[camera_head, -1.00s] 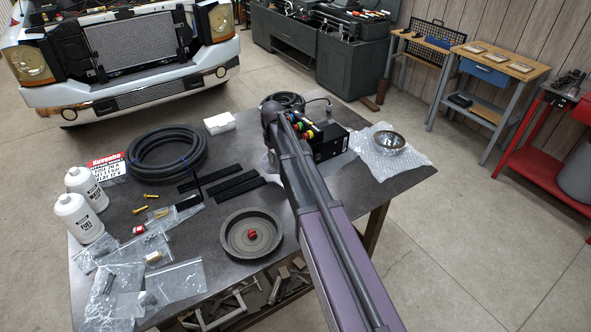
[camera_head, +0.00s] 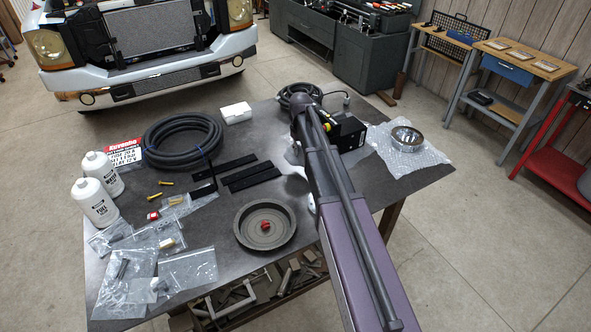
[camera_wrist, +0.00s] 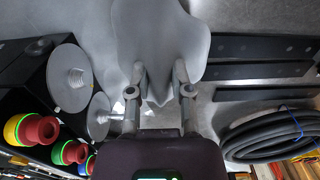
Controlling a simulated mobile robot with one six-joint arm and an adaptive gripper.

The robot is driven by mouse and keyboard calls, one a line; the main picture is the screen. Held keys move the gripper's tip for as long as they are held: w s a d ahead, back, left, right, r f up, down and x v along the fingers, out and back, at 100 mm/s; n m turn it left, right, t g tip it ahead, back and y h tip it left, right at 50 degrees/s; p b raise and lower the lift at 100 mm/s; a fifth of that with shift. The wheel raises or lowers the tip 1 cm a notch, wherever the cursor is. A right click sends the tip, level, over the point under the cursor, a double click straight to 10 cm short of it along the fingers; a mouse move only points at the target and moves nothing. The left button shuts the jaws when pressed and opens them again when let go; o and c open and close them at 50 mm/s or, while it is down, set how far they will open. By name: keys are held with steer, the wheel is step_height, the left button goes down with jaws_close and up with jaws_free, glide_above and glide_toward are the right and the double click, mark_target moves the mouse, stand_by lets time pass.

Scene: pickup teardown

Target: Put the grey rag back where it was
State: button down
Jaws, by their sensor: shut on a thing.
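The grey rag (camera_wrist: 160,40) hangs between the fingers of my gripper (camera_wrist: 160,80) in the wrist view. The fingers are shut on its bunched lower part, and the rest spreads out beyond the fingertips. The rag looks held above the dark grey workbench (camera_head: 345,215); its exact height I cannot tell. In the head view my arm reaches over the bench and hides the gripper. I cannot clearly make out the rag in that view.
The bench's right front area is bare.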

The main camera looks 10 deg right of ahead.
mark_target(300, 158)
steer(key=s+d, duration=0.1)
steer(key=s, duration=0.3)
steer(key=s+d+f+b, duration=0.1)
steer(key=s, duration=0.4)
steer(key=s+d+f, duration=0.1)
steer(key=s+d, duration=0.1)
steer(key=s, duration=0.3)
steer(key=shift+s+d+b, duration=0.1)
steer(key=shift+s+b, duration=0.15)
steer(key=shift+b, duration=0.15)
steer(key=shift+w, duration=0.1)
steer(key=w+a, duration=0.1)
steer(key=w, duration=0.3)
steer(key=w+a+f+b, duration=0.1)
steer(key=w, duration=0.4)
steer(key=w+a, duration=0.1)
steer(key=w, duration=0.4)
steer(key=shift+w+a+f, duration=0.1)
steer(key=shift+a+f, duration=0.05)
steer(key=shift+a, duration=0.15)
steer(key=shift+w, duration=0.1)
steer(key=shift+w, duration=0.35)
steer(key=shift+w+a+f+b, duration=0.15)
steer(key=shift+w+f+b, duration=0.05)
steer(key=shift+f+b, duration=1.65)
steer(key=shift+b, duration=0.2)
steer(key=shift+f, duration=0.2)
